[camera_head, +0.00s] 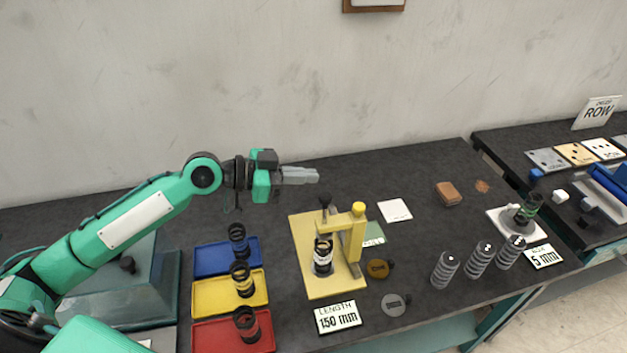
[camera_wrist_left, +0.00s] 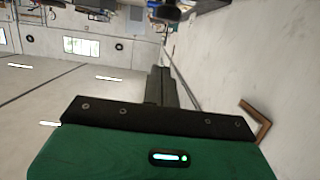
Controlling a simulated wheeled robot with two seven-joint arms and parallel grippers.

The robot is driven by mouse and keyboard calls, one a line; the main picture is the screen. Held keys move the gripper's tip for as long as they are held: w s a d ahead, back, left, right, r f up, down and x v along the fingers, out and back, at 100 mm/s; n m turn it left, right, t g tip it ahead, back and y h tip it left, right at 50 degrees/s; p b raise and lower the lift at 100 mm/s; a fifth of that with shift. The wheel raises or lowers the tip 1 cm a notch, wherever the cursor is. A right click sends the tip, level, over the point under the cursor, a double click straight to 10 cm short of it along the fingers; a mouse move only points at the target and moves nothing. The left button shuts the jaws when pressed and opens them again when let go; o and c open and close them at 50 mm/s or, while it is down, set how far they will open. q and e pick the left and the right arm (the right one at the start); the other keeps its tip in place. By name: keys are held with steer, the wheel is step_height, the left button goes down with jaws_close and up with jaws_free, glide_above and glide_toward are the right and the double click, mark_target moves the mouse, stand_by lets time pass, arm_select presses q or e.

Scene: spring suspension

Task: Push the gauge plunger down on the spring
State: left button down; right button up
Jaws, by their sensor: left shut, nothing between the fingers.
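The yellow gauge (camera_head: 354,240) stands on a tan board (camera_head: 318,285) in the middle of the dark table. Its plunger has a black knob (camera_head: 325,201) raised above the gauge's arm. A dark spring with a white band (camera_head: 323,257) stands upright below the arm; whether the plunger touches it cannot be told. My left gripper (camera_head: 316,175) is shut and empty, pointing right, and appears above and slightly left of the knob in the head view, apart from it. Its closed fingers also show in the left wrist view (camera_wrist_left: 160,85). My right gripper is not in view.
Blue (camera_head: 213,258), yellow (camera_head: 212,296) and red (camera_head: 210,335) trays with springs lie left of the gauge. A "LENGTH 150 mm" card (camera_head: 338,317) and round discs (camera_head: 393,305) lie near the front. Grey springs (camera_head: 445,269) stand at right. The table's back is mostly clear.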

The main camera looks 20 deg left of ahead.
arm_select(q)
steer(key=f, duration=0.1)
steer(key=d+f+p, duration=0.1)
steer(key=f, duration=0.1)
steer(key=w+f+p, duration=0.1)
steer(key=shift+w+d+f, duration=0.1)
steer(key=shift+d+f, duration=0.2)
steer(key=shift+d, duration=0.1)
